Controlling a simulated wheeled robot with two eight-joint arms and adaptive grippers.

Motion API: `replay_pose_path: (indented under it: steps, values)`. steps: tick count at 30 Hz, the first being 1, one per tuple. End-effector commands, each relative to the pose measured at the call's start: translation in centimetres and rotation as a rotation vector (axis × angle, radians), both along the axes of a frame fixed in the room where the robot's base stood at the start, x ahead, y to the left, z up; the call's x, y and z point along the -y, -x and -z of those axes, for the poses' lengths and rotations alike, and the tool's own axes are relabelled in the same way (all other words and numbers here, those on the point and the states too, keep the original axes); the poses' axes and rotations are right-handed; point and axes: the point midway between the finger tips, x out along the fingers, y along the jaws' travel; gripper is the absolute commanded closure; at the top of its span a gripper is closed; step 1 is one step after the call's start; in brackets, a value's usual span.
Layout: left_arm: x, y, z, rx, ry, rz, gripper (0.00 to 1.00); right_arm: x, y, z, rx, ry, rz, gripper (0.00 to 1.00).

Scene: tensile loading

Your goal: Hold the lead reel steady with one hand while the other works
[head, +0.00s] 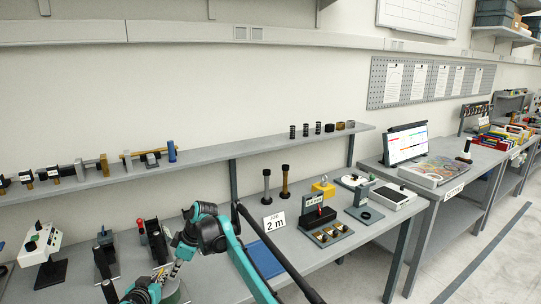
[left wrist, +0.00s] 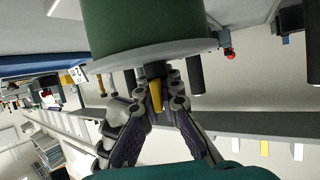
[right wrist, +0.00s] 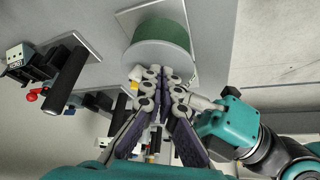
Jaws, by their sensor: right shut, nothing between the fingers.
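The lead reel, a green drum with a pale flange, is partly hidden at the bottom of the head view (head: 175,294). It fills the top of the left wrist view (left wrist: 148,25) and shows in the right wrist view (right wrist: 162,38). My left gripper (left wrist: 163,88) has its fingers around a dark stub at the middle of the reel's flange, with a yellow piece between the fingers. My right gripper (right wrist: 159,80) is shut and empty, its fingertips close to the reel's flange; I cannot tell whether they touch it.
A "2 m" sign (head: 273,224), a blue mat (head: 265,258) and a black fixture with brass parts (head: 330,236) stand right of my arms. Dark clamp-like devices (head: 104,257) stand to the left. A shelf (head: 215,152) runs behind the bench.

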Motion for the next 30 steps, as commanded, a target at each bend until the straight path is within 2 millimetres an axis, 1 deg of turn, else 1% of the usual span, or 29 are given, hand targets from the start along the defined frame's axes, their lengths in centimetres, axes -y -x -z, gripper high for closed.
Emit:
replay_pose_path:
  steps: [15,30]
  values:
    - [0.0,0.0,0.0,0.000,0.000,0.000,1.00,-0.3,-1.4,0.0,0.000,0.000,0.000,1.00]
    - [0.0,0.0,0.0,0.000,0.000,0.000,1.00,-0.4,-1.6,0.0,0.000,0.000,0.000,1.00]
